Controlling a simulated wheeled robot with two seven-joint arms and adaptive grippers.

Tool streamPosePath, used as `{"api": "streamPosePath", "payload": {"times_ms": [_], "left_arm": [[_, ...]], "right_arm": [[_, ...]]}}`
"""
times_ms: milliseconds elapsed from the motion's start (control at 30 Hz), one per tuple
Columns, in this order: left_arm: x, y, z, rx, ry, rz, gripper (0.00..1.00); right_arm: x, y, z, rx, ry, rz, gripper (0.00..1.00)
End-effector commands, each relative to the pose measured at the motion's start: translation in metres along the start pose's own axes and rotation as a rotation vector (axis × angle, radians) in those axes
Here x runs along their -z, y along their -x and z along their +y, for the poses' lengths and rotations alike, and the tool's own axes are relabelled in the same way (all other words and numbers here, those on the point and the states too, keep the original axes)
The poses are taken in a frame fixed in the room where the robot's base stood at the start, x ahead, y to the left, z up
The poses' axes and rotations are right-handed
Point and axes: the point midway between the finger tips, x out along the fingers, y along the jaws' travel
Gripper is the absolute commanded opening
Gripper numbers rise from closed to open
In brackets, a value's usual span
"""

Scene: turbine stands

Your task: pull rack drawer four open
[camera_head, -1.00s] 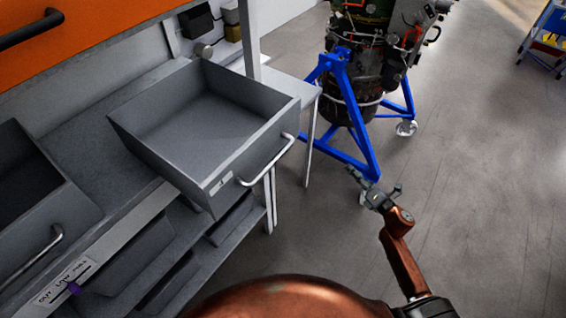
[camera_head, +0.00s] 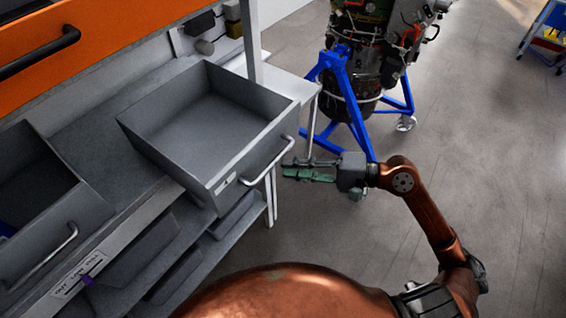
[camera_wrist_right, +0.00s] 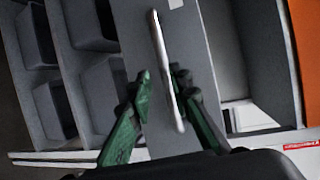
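A grey drawer (camera_head: 188,180) stands pulled out of the rack, empty, with a small label on its front too small to read. Its silver bar handle (camera_head: 268,163) is on the front panel. My right gripper (camera_head: 285,168) is level with this handle, just to its right. In the right wrist view the handle (camera_wrist_right: 166,70) runs between the two green fingers of the open right gripper (camera_wrist_right: 162,76), with gaps on both sides; the fingers are not closed on it. My left gripper is out of view.
A second grey drawer (camera_head: 60,225) stands open at the left. An orange drawer front (camera_head: 100,30) is above. Lower bins (camera_head: 140,250) sit beneath the rack's shelf. A blue turbine stand (camera_head: 350,100) is behind my right gripper.

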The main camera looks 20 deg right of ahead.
Motion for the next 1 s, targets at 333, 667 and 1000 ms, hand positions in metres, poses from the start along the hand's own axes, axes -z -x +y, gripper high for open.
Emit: {"api": "streamPosePath", "payload": {"times_ms": [333,667,1000], "left_arm": [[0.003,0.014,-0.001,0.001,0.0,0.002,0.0],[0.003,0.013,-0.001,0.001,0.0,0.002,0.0],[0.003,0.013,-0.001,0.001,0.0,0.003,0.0]], "right_arm": [[0.0,-0.031,-0.001,0.002,-0.003,-0.001,0.18],[0.0,-0.031,0.001,0.0,-0.004,-0.001,0.13],[0.0,-0.031,0.004,-0.008,-0.007,-0.001,0.0]]}}
